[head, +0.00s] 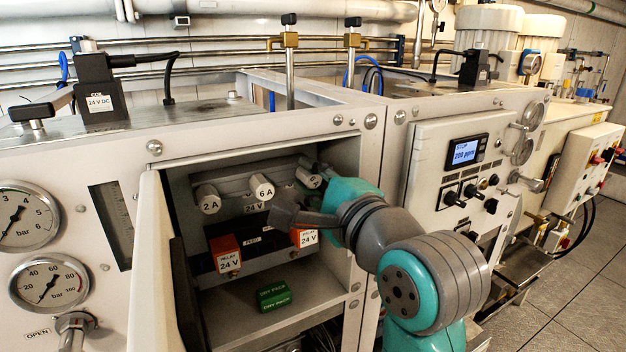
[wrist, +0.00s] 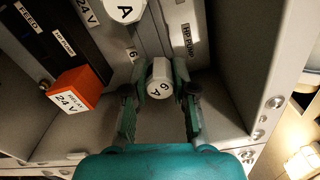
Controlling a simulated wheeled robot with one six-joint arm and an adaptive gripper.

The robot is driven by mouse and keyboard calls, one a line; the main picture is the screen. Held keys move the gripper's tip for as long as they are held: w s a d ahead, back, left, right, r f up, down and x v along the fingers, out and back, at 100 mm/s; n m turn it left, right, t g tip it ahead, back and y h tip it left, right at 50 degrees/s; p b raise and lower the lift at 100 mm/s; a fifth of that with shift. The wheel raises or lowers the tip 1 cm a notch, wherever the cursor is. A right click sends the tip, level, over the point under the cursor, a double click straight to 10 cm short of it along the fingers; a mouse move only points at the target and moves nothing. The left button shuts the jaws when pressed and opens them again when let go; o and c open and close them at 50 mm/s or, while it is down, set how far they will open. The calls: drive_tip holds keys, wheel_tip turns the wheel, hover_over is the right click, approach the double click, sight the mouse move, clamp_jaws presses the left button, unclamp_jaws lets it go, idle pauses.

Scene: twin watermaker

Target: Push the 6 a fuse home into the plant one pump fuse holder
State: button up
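A white fuse cap marked 6 A (wrist: 160,78) sits between the two fingertips of my gripper (wrist: 162,84) in the wrist view, with a pad against each side. In the head view this cap (head: 309,179) is the rightmost of the row in the open cabinet, and my gripper (head: 318,172) reaches it from the right. An HP PUMP label (wrist: 187,38) is beside it. Its holder is hidden behind the cap, and I cannot tell how deep the fuse sits. Another 6 A cap (head: 262,186) and a 2 A cap (head: 207,198) stand to its left.
Below the fuses are two orange 24 V relays (head: 228,255) (head: 304,239), the right one partly behind my arm. A green block (head: 274,295) lies on the cabinet floor. The open cabinet door (head: 155,270) stands at the left. The cabinet's right wall is close to my gripper.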

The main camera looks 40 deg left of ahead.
drive_tip(key=o, duration=0.5)
drive_tip(key=v, duration=1.2)
drive_tip(key=shift+f, duration=0.1)
